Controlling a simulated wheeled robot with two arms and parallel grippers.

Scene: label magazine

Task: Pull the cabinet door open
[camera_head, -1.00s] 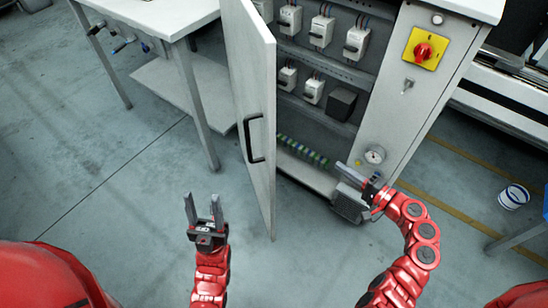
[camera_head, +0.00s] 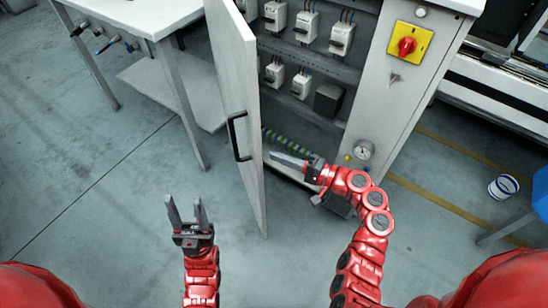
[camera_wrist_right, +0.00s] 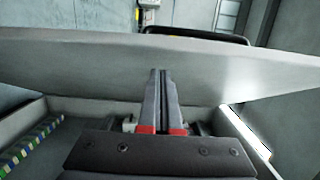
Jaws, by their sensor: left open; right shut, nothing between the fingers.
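The cabinet door (camera_head: 241,95) is white and stands swung open on the left of the cabinet (camera_head: 391,95), with a black handle (camera_head: 234,136) on its outer face. My right gripper (camera_head: 274,157) is shut and empty, on the inner side of the door, its tips close to the door's free edge. In the right wrist view the shut fingers (camera_wrist_right: 160,78) point at the door panel (camera_wrist_right: 215,72), with the handle (camera_wrist_right: 200,34) showing beyond it. I cannot tell whether they touch the panel. My left gripper (camera_head: 187,203) is open and empty, left of the door above the floor.
Inside the cabinet are several switch units (camera_head: 307,27) and a row of green terminals (camera_head: 284,142). A yellow panel with a red knob (camera_head: 408,46) is on the cabinet's right. A white table (camera_head: 140,17) stands at the left. A bucket (camera_head: 503,187) is on the floor at right.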

